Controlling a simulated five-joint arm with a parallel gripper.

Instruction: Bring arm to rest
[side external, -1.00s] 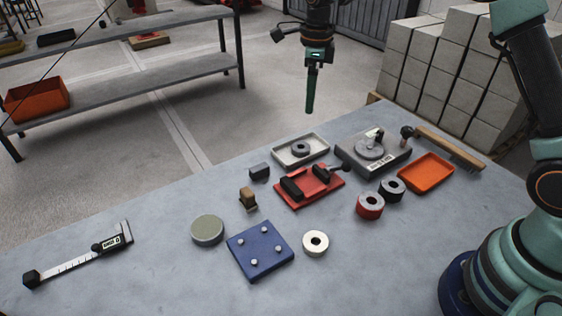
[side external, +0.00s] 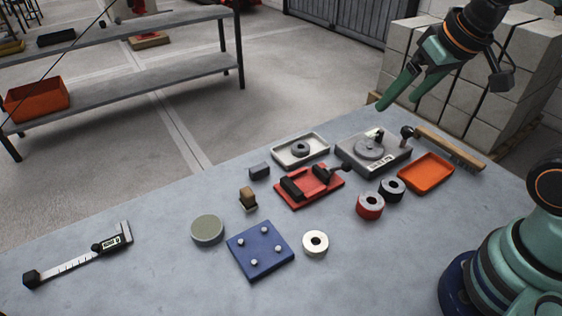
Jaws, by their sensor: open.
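My gripper (side external: 397,101) is in the upper right of the side external view. Its two green fingers are apart with nothing between them. It is raised above the far right part of the workbench (side external: 150,276), and its fingers point down and to the left. It appears apart from everything on the bench. Below it in the picture is a grey plate with a round disc (side external: 370,150).
On the bench are a white tray with a ring (side external: 287,160), red fixture (side external: 298,197), orange tray (side external: 426,171), red ring (side external: 370,208), black ring (side external: 391,191), pale ring (side external: 315,254), blue pegged plate (side external: 260,262), round disc (side external: 207,230), brush (side external: 452,149) and caliper (side external: 78,262). The front left is mostly clear.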

